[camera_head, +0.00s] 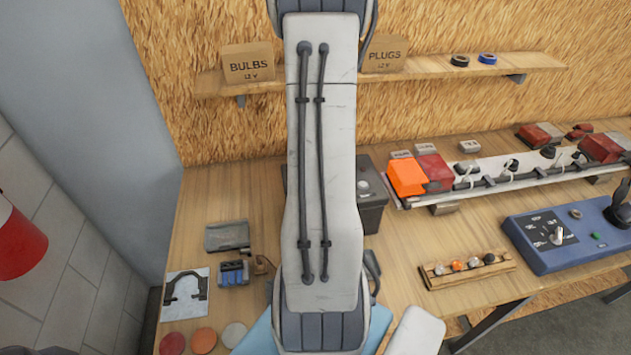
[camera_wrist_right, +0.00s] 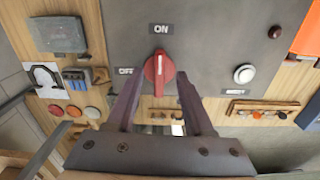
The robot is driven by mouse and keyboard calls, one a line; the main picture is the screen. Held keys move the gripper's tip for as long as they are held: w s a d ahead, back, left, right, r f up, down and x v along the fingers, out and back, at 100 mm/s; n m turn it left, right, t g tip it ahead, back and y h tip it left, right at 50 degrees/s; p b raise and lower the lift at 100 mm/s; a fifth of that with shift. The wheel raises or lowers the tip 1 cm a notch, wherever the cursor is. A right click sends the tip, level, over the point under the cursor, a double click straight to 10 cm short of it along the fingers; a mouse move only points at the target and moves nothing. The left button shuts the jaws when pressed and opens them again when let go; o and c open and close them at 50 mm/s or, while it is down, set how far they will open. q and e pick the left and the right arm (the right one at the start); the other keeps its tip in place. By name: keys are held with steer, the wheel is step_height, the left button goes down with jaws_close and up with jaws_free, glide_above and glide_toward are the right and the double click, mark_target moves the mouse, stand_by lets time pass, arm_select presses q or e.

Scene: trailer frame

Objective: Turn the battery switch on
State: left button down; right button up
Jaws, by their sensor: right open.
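The battery switch is a red knob (camera_wrist_right: 160,72) on a dark grey panel (camera_wrist_right: 210,35) in the right wrist view. The word ON stands above it and OFF to its left. The knob's handle is upright in that view, with its white line toward ON. My right gripper (camera_wrist_right: 159,86) is open, its two fingers on either side of the knob's lower part; I cannot tell whether they touch it. In the head view the dark grey box (camera_head: 372,212) is partly hidden behind my arm, and the knob and right gripper are hidden. My left gripper is not in view.
A round white button (camera_wrist_right: 244,74) is on the panel, right of the knob. On the bench (camera_head: 200,205) are an orange-and-red light bar (camera_head: 407,178), a blue control box (camera_head: 555,240) and a wooden bulb rack (camera_head: 465,269). Coloured discs (camera_head: 204,341) lie at front left.

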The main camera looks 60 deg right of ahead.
steer(key=shift+r+p, duration=2.35)
steer(key=shift+r, duration=0.4)
